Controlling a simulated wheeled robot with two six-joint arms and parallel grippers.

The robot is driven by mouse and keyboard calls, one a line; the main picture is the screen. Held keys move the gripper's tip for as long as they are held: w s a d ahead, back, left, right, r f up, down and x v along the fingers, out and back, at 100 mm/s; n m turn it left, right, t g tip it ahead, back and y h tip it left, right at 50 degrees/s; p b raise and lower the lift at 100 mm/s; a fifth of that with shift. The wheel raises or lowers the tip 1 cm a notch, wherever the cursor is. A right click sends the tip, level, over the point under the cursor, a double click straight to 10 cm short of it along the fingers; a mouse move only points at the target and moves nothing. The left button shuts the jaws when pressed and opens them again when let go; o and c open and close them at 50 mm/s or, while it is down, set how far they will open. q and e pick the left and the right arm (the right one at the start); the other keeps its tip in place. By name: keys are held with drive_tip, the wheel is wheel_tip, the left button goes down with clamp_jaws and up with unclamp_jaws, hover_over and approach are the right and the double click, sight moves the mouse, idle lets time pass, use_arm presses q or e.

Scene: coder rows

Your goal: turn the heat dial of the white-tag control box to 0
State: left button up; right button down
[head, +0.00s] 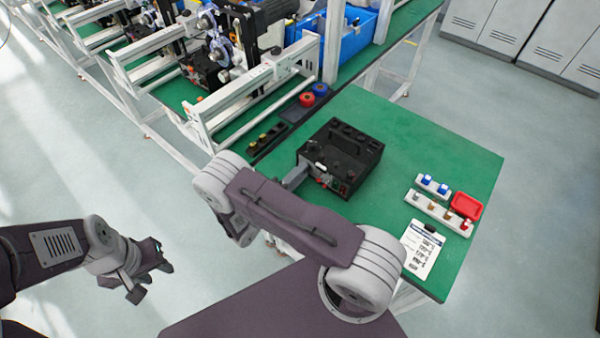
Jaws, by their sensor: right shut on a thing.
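A black control box (345,150) with a handle on top stands on the green table, its front panel of small knobs facing my side. My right gripper (298,179) is at the left end of this front panel, shut on a small part there, apparently the heat dial. The dial itself is hidden by the gripper and arm. My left gripper (152,279) is open and empty, over the floor well left of the table.
On the green table (430,150), a red tray (466,206), white racks (438,213) with small pieces and a clipboard sheet (421,249) lie at the right. A dark tray with red and blue rolls (307,99) is behind the box. The table's far right is clear.

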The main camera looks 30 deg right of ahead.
drive_tip(key=c, duration=1.4)
unclamp_jaws()
drive_tip(key=shift+c, duration=0.2)
drive_tip(key=b+v, duration=0.1)
drive_tip(key=v, duration=0.8)
drive_tip(key=shift+b, duration=0.4)
